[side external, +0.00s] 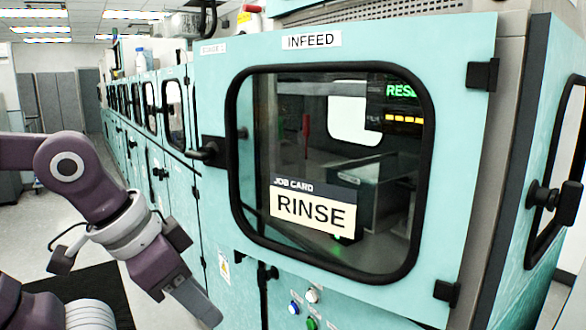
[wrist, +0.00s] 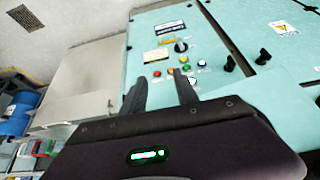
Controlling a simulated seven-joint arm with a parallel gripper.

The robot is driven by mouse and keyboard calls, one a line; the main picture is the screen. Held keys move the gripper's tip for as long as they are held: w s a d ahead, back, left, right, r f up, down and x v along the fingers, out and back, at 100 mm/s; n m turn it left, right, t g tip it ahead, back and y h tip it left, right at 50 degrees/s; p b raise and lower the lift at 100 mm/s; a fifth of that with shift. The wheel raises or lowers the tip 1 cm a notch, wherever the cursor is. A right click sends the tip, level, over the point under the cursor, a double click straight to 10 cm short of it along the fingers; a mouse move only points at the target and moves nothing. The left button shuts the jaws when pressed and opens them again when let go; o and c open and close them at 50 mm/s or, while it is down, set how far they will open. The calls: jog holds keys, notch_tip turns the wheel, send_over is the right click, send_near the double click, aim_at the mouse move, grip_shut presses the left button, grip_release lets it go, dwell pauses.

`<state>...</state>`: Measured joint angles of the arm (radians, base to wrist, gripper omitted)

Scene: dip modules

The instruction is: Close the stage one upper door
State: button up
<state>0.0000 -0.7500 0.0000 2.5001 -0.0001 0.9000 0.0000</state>
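A large teal upper door (side external: 460,60) labelled INFEED fills the right of the side view. It has a black-framed window, hinges on its right edge and a black handle (side external: 206,152) on its left edge. My gripper (side external: 208,312) is low and left of this door, pointing down and right, apart from the handle. In the wrist view my gripper (wrist: 161,80) has its two fingers apart with nothing between them.
A job card reading RINSE (side external: 312,210) shows at the window. A row of teal cabinets with further doors (side external: 172,110) recedes to the left. Below is a panel with coloured buttons (wrist: 180,60) and black lower-door handles (wrist: 262,56). Open floor (side external: 50,230) lies left.

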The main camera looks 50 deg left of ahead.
jog(key=shift+w+a, duration=0.1)
jog(key=shift+a, duration=0.05)
jog(key=c, duration=0.3)
jog(key=w+a+r+n+y, duration=0.1)
jog(key=a+n, duration=0.1)
jog(key=w+a+n+y, duration=0.1)
jog(key=a+n, duration=0.1)
jog(key=n, duration=0.1)
jog(key=w+a+r+n, duration=0.1)
jog(key=a+n, duration=0.1)
jog(key=n, duration=0.1)
jog(key=shift+a+r+y, duration=0.25)
jog(key=shift+r+y, duration=0.1)
jog(key=shift+y, duration=0.05)
grip_shut()
jog(key=a+r+n+g+y, duration=0.2)
jog(key=a+r+n+y, duration=0.15)
jog(key=a+n, duration=0.85)
jog(key=shift+n, duration=0.3)
jog(key=shift+w+a+f, duration=0.95)
jog(key=shift+w+f, duration=0.3)
jog(key=shift+w+a+f, duration=0.95)
jog(key=shift+w+f, duration=0.25)
jog(key=shift+w+a+f, duration=0.95)
jog(key=shift+w+f, duration=0.3)
